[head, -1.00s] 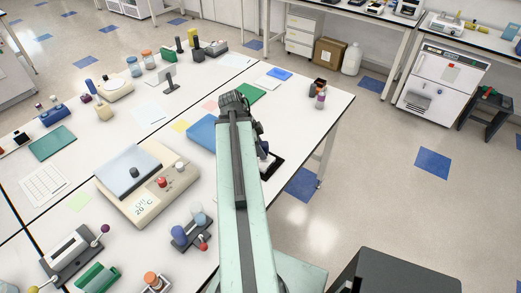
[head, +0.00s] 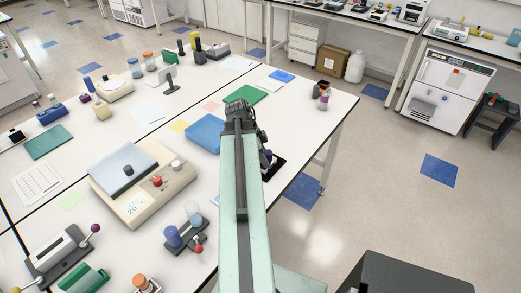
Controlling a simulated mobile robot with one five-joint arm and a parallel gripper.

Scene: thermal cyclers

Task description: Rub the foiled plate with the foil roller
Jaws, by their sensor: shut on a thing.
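My arm reaches out over the white bench, and its dark far joint is near the picture's middle. My gripper (head: 265,151) is beyond the arm and mostly hidden by it; only dark parts show along the arm's right edge. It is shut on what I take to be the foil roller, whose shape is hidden. A black-edged pad (head: 277,168) lies on the bench just right of the arm, with a small pale and blue thing at its left. I cannot make out the foiled plate; it may be behind the arm.
A blue pad (head: 206,134) lies left of the arm, and a green mat (head: 248,95) beyond it. A beige hot plate (head: 141,184) and a small tube stand (head: 186,238) are nearer, to the left. Small bottles (head: 322,95) stand by the right edge. Bare bench lies between.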

